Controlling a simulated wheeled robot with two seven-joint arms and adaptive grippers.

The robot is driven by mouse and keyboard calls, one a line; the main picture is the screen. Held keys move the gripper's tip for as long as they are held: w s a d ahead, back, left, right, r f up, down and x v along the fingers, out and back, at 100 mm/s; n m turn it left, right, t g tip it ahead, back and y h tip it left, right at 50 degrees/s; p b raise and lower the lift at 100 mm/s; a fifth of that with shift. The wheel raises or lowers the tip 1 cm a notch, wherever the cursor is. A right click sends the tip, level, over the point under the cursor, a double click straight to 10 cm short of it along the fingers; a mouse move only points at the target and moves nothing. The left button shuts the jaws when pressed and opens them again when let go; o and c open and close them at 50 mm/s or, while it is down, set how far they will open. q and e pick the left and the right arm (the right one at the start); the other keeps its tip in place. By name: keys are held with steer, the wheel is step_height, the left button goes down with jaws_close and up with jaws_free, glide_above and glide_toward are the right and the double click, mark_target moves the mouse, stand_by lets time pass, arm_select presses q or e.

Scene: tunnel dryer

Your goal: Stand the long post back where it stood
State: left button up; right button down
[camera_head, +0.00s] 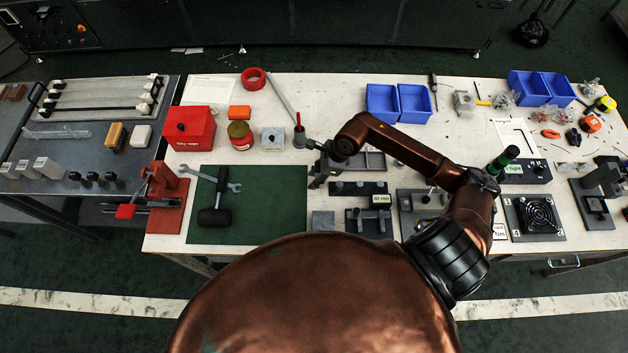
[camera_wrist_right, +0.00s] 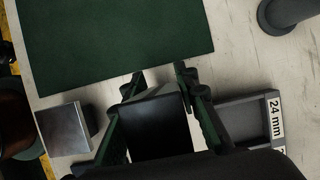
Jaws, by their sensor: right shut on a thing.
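My right gripper (camera_head: 317,168) is between the green mat and the grey tray. In the right wrist view its fingers (camera_wrist_right: 158,82) are shut on a dark grey, square-sided post (camera_wrist_right: 158,128), seen nearly end-on. In the head view the post is hard to make out against the gripper. I cannot tell whether it touches the table. A dark board (camera_head: 345,188) with several short studs and a "60 mm" label lies just in front of the gripper. My left gripper is not in view.
The green mat (camera_head: 270,205) bears a mallet and a wrench. A bare metal block (camera_head: 323,220) stands near the front edge. The grey tray (camera_head: 375,160), its "24 mm" label (camera_wrist_right: 274,117) showing in the wrist view, is close right. A grey cup (camera_head: 299,140) stands behind.

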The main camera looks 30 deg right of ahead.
steer(key=shift+a+f, duration=0.15)
steer(key=shift+f, duration=0.9)
steer(key=c, duration=1.5)
jaws_free()
steer(key=shift+f, duration=0.15)
steer(key=v, duration=1.2)
